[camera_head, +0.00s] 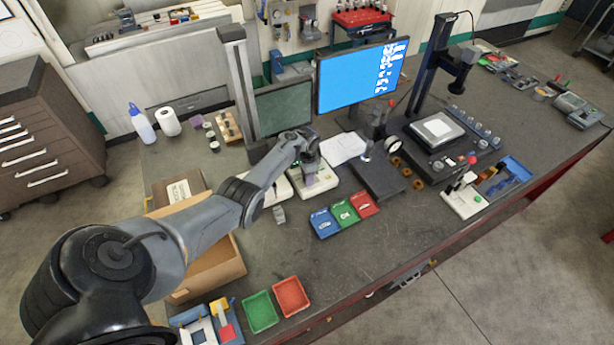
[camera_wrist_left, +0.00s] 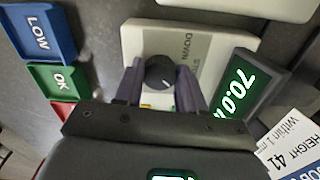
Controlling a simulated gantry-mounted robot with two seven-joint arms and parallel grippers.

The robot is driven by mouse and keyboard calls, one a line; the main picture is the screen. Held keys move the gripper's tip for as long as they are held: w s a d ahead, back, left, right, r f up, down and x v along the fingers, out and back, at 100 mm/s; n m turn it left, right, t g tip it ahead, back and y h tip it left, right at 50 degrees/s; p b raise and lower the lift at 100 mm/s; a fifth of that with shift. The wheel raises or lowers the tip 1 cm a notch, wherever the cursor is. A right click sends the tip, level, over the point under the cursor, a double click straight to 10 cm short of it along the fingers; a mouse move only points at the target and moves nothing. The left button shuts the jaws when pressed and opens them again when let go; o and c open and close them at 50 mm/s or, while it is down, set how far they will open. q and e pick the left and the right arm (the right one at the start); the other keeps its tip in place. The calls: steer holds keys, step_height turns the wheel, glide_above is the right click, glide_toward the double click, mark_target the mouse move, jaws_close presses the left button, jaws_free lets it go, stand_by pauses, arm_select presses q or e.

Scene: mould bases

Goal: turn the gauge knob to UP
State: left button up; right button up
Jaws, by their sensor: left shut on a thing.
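The gauge (camera_head: 322,187) is a pale box on the bench. Its dark round knob (camera_wrist_left: 160,72) shows in the left wrist view, with the word DOWN printed beside it. In the head view the gripper hides the knob. A dark display (camera_wrist_left: 245,88) next to the gauge reads 70.0 in green. My right gripper is not in view.
A printed card (camera_wrist_left: 290,150) lies beyond the display. Another pale box (camera_wrist_left: 240,8) is close by. A monitor (camera_head: 345,80) stands behind. The bench front is partly clear.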

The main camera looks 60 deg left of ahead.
arm_select(q)
steer(key=o, duration=1.1)
steer(key=shift+c, duration=0.2)
steer(key=shift+r, duration=0.4)
step_height(320, 180, up, 10)
steer(key=p, duration=0.1)
steer(key=shift+p, duration=0.4)
